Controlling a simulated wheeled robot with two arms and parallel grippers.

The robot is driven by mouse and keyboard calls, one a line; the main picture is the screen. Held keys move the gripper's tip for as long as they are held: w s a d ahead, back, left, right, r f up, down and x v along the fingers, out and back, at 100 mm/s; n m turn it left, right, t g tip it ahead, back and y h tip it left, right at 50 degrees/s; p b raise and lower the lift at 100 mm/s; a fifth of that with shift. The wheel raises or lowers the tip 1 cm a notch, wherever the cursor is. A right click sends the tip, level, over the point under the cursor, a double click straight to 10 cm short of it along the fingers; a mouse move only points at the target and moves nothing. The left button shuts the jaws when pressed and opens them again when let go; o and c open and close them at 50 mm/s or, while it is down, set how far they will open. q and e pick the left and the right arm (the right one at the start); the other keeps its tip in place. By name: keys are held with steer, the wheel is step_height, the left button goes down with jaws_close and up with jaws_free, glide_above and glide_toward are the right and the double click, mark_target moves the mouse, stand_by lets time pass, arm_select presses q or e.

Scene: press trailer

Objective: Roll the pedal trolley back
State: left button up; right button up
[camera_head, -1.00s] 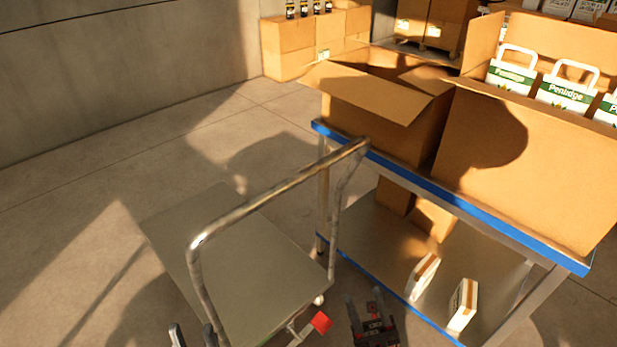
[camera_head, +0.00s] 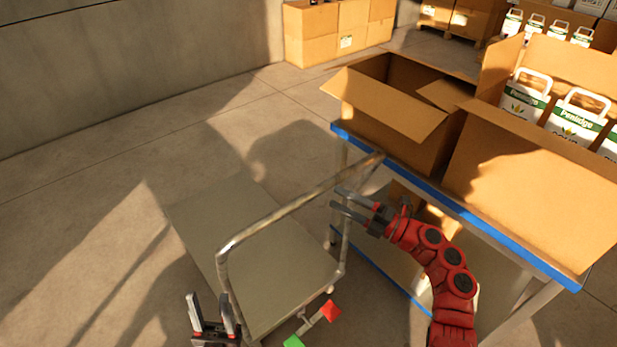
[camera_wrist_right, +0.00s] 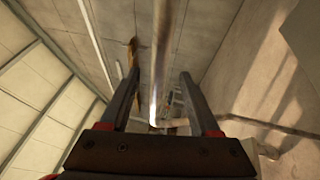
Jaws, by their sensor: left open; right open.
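The pedal trolley has a flat grey platform (camera_head: 240,250) and a worn metal push handle (camera_head: 300,203). Its pedal bar carries a red pedal (camera_head: 330,311) and a green pedal (camera_head: 292,342) at the near side. My right gripper (camera_head: 336,198) is open at the right part of the handle, near its upright. In the right wrist view a handle tube (camera_wrist_right: 162,60) runs between the spread fingers, and I cannot tell if they touch it. My left gripper (camera_head: 209,300) is open and empty, low beside the handle's left upright.
A blue-edged table (camera_head: 440,190) with open cardboard boxes (camera_head: 540,175) stands close on the right, beside my right arm. Stacked boxes (camera_head: 315,35) stand by the back wall. The floor (camera_head: 90,190) left of and behind the trolley is clear.

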steer(key=p+x, duration=0.2)
steer(key=x, duration=0.7)
steer(key=shift+a, duration=0.2)
jaws_close()
stand_by(1.0)
